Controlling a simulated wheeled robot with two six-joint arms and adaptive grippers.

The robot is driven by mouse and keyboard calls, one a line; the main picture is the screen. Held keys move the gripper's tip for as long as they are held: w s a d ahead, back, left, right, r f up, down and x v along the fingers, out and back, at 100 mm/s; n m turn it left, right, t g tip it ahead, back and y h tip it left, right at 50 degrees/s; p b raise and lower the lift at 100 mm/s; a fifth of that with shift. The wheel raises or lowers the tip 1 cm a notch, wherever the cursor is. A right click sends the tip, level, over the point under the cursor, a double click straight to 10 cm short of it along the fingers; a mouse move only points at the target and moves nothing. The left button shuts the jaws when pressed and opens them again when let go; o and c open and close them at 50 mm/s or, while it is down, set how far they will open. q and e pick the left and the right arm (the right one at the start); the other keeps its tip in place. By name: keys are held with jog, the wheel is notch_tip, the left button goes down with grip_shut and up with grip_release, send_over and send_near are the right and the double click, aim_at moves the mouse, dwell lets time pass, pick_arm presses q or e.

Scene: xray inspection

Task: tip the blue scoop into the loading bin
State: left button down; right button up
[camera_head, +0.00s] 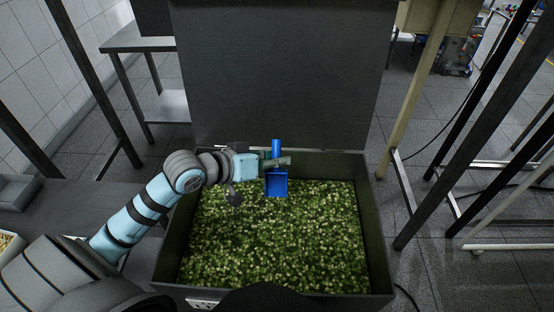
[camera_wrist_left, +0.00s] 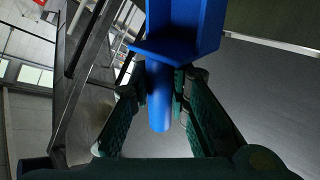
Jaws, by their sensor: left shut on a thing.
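The blue scoop (camera_head: 277,184) is over the far part of the loading bin (camera_head: 376,235) in the head view. The bin is a dark rectangular box filled with small green pieces. My left gripper (camera_head: 278,162) is shut on the scoop's handle, with the scoop's pan on the near side. In the left wrist view, the scoop (camera_wrist_left: 180,45) shows at the top, and its round handle runs down between the fingers of the left gripper (camera_wrist_left: 160,95). I cannot see the inside of the pan well enough to tell whether it holds anything. My right gripper is not in view.
A tall dark panel (camera_head: 285,70) stands behind the bin. Dark and pale metal legs (camera_head: 424,80) stand to the right. A steel table (camera_head: 140,38) is at the back left. A tray with pale pieces (camera_head: 10,243) sits at the left edge.

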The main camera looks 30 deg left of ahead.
aim_at(278, 147)
pick_arm(q)
jog(key=shift+r, duration=0.1)
jog(key=r+p, duration=0.1)
jog(key=w+r+p, duration=0.1)
jog(key=r, duration=0.1)
jog(key=shift+w+r+n+g, duration=0.15)
jog(key=shift+n+g, duration=0.15)
jog(key=shift+w+a+r+n+p, duration=0.15)
jog(key=shift+w+a+n+p, duration=0.1)
jog(key=shift+w+p, duration=0.3)
jog(key=shift+w+a+r+n+p, duration=0.2)
jog(key=shift+w+p, duration=0.1)
jog(key=shift+p, duration=0.35)
jog(key=shift+w+a+f+n+g+h+p, duration=0.45)
jog(key=shift+f+g, duration=0.3)
jog(key=shift+g, duration=0.4)
jog(key=shift+w+a+f+n+g+h+p, duration=0.25)
jog(key=shift+w+f+n+g+h+p, duration=0.4)
jog(key=shift+g, duration=0.55)
jog(key=shift+w+a+f+n+g+h+p, duration=0.25)
jog(key=shift+w+a+f+n+g, duration=0.15)
jog(key=shift+f+g, duration=0.6)
